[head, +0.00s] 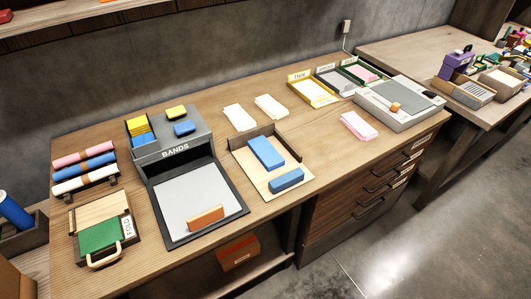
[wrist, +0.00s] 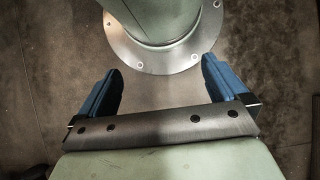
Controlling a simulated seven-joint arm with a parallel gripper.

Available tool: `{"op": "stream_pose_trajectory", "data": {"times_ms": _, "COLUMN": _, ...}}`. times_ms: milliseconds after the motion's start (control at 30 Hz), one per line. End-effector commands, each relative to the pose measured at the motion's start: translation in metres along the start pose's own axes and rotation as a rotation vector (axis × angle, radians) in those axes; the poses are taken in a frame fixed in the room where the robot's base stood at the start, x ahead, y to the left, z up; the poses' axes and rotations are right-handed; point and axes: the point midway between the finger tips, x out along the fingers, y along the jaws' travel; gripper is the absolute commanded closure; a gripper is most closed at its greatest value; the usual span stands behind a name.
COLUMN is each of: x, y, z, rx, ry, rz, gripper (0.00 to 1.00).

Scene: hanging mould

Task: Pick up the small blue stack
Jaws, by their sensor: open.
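Several blue things show in the head view. A larger blue block (head: 266,153) and a smaller blue block (head: 287,179) lie on a pale tray (head: 247,172) with a dark back wall, near the middle of the bench. A small blue piece (head: 185,128) sits on the grey top of the BANDS unit. I cannot tell for sure which one is the small blue stack. My gripper (wrist: 160,85) shows only in the wrist view. Its two blue fingers are wide apart with nothing between them, over the floor and a round bolted flange.
The BANDS unit (head: 202,207) holds an orange block (head: 206,216) on its grey plate. Yellow and blue pieces fill its bin. Pale pads (head: 271,106) and a pink stack (head: 359,125) lie on the wooden bench (head: 320,140). Rolls and a green folding board (head: 101,237) are at left.

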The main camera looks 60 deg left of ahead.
Motion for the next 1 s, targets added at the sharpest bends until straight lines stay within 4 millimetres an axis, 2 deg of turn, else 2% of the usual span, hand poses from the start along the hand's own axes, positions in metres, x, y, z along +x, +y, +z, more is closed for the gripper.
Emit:
{"op": "stream_pose_trajectory", "data": {"times_ms": 167, "x": -0.008, "y": -0.003, "z": -0.015, "rx": -0.016, "ry": 0.018, "rz": 0.014, "gripper": 0.0}}
{"op": "stream_pose_trajectory", "data": {"times_ms": 367, "x": -0.045, "y": -0.018, "z": -0.068, "rx": -0.075, "ry": 0.088, "rz": 0.065, "gripper": 0.0}}
{"op": "stream_pose_trajectory", "data": {"times_ms": 500, "x": -0.081, "y": -0.037, "z": -0.107, "rx": -0.125, "ry": 0.147, "rz": 0.106, "gripper": 0.0}}
{"op": "stream_pose_trajectory", "data": {"times_ms": 667, "x": -0.126, "y": -0.065, "z": -0.147, "rx": -0.182, "ry": 0.214, "rz": 0.15, "gripper": 0.0}}
{"op": "stream_pose_trajectory", "data": {"times_ms": 800, "x": -0.169, "y": -0.095, "z": -0.177, "rx": -0.232, "ry": 0.274, "rz": 0.185, "gripper": 0.0}}
{"op": "stream_pose_trajectory", "data": {"times_ms": 1000, "x": -0.233, "y": -0.147, "z": -0.211, "rx": -0.302, "ry": 0.359, "rz": 0.232, "gripper": 0.0}}
